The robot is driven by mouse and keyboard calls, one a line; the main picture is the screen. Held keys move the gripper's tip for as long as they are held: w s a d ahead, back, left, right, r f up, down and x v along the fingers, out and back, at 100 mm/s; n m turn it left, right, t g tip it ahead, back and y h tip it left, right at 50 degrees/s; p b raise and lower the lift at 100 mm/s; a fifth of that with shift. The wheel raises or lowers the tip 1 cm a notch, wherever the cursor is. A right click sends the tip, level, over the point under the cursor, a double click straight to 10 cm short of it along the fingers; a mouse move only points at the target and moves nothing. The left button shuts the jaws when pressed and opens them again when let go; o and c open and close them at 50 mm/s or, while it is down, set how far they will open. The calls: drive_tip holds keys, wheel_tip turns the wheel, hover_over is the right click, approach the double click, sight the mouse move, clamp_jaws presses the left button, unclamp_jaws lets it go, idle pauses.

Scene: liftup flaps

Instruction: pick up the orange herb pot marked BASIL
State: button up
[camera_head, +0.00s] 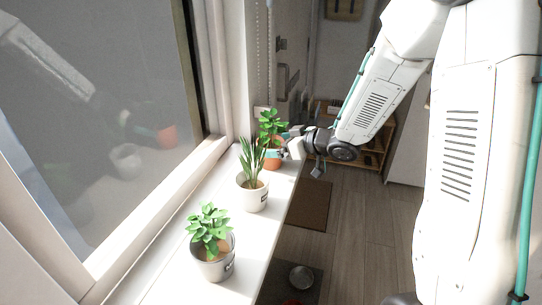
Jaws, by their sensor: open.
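The orange herb pot (273,163) stands upright at the far end of the white window sill, with a leafy green plant (270,126) in it. Any marking on this pot is too small or hidden to read. My gripper (284,152) is at the orange pot's right side, at about the height of its rim. Its jaws are open and overlap the pot in this view; I cannot tell whether they touch it. Part of the pot is hidden behind the gripper and the plant in front.
A white pot (254,197) with spiky leaves stands nearer on the sill (241,235). A grey metal pot (214,263) with a leafy plant is nearest. The window (110,130) bounds the sill on the left. Open floor (345,235) lies to the right.

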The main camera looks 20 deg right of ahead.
sight(262, 144)
drive_tip(key=x, duration=0.3)
drive_tip(key=shift+w+f, duration=0.15)
drive_tip(key=shift+w, duration=0.05)
drive_tip(key=shift+c, duration=0.4)
drive_tip(key=c, duration=1.3)
